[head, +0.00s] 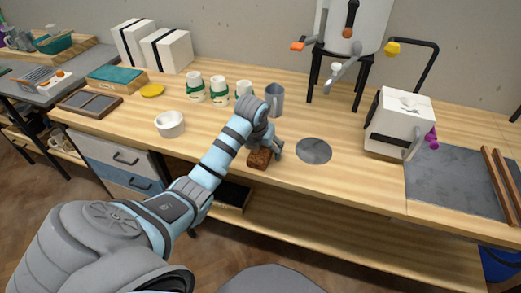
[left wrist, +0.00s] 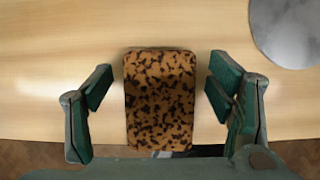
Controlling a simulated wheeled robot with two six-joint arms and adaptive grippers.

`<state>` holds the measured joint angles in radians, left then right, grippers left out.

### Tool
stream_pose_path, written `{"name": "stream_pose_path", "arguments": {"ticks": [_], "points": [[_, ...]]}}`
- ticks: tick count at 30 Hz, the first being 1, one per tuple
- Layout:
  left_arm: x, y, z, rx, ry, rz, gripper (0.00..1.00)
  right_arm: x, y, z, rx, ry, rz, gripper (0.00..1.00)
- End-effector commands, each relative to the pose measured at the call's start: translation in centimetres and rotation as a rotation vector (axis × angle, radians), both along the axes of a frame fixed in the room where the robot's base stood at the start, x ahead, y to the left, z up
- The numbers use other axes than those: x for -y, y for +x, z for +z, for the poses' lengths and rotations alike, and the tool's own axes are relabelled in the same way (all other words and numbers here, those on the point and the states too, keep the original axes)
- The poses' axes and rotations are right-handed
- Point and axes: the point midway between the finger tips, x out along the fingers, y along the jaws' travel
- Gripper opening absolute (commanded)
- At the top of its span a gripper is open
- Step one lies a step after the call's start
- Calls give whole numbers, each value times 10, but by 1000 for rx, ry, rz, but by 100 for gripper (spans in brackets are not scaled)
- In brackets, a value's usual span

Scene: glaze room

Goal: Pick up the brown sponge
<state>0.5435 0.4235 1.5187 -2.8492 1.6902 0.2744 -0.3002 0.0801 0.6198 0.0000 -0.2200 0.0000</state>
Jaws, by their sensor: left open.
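The brown sponge (head: 260,159) lies on the wooden counter near its front edge in the head view. In the left wrist view the sponge (left wrist: 160,95) is a brown block with dark speckles, upright in the picture. My left gripper (head: 272,152) is right at the sponge, coming from above. In the left wrist view its two green-padded fingers (left wrist: 160,92) stand open on either side of the sponge, with a gap on each side. My right gripper is not in view.
A grey round disc (head: 314,151) lies to the right of the sponge. A grey mug (head: 275,99), several white jars and a white bowl (head: 170,124) stand behind and left. A white box-shaped device (head: 399,121) stands further right.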

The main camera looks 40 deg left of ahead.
Motion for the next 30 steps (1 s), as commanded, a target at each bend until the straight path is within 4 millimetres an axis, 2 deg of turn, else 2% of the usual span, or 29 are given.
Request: {"name": "stream_pose_path", "arguments": {"ticks": [2,9,19,23,26,29,30], "points": [[0,0,1,0,0,0,75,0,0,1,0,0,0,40],[0,0,1,0,0,0,37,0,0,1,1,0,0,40],[0,0,2,0,0,0,36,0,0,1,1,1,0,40],[0,0,12,1,-1,0,36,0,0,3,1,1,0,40],[0,1,31,4,0,1,36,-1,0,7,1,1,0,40],[-1,1,61,6,2,1,36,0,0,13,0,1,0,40],[0,1,78,8,1,1,36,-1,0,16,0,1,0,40]]}}
